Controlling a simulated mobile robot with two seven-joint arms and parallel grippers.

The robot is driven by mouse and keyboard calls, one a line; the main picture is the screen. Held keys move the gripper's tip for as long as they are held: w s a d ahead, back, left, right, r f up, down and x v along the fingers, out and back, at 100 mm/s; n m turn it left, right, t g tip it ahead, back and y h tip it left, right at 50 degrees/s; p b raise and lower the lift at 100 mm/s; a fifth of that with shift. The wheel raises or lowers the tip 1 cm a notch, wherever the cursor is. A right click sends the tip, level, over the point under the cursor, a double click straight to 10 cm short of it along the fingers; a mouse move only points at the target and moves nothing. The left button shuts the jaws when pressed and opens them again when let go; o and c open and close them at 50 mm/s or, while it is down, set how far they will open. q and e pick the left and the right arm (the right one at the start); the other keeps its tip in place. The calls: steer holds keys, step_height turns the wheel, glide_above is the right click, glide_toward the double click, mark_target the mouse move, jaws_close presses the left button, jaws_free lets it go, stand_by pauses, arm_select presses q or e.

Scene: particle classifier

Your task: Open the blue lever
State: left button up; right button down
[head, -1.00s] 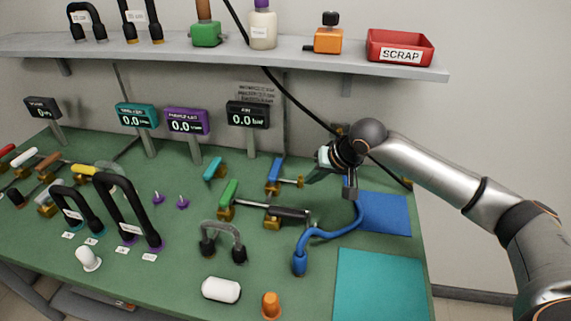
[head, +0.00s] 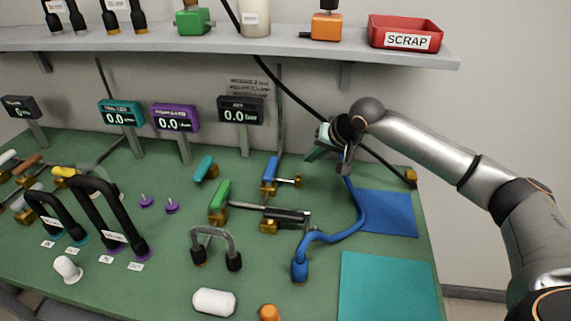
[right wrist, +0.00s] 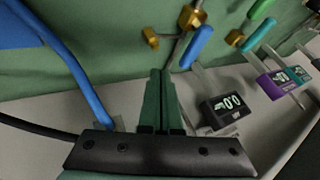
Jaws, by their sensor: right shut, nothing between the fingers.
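The blue lever (head: 271,168) sits on a brass valve (head: 268,187) at the back middle of the green bench in the head view. It also shows in the right wrist view (right wrist: 197,46), just beyond and to the right of my fingertips. My right gripper (head: 314,155) is to the right of the lever, apart from it and above the bench. Its green fingers (right wrist: 160,75) are pressed together with nothing between them. My left gripper is in neither current view.
A blue hose (head: 330,238) runs from the bench up behind my right gripper. A green lever (head: 220,195) and a teal lever (head: 204,168) stand left of the blue one. The black gauge (head: 240,110) stands behind. Blue and teal mats (head: 390,285) lie at right.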

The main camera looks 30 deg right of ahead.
mark_target(271, 171)
steer(key=x, duration=0.7)
steer(key=shift+w+f+b, duration=0.1)
steer(key=shift+f+b, duration=0.05)
steer(key=shift+b, duration=0.25)
steer(key=shift+w+a, duration=0.8)
steer(key=shift+a, duration=0.25)
steer(key=shift+w+a, duration=0.4)
steer(key=shift+a, duration=0.15)
arm_select(q)
steer(key=shift+w+d, duration=0.2)
steer(key=shift+w, duration=0.35)
steer(key=shift+s, duration=0.2)
steer(key=shift+r, duration=0.15)
arm_select(e)
steer(key=shift+w+n, duration=0.1)
steer(key=shift+n, duration=0.2)
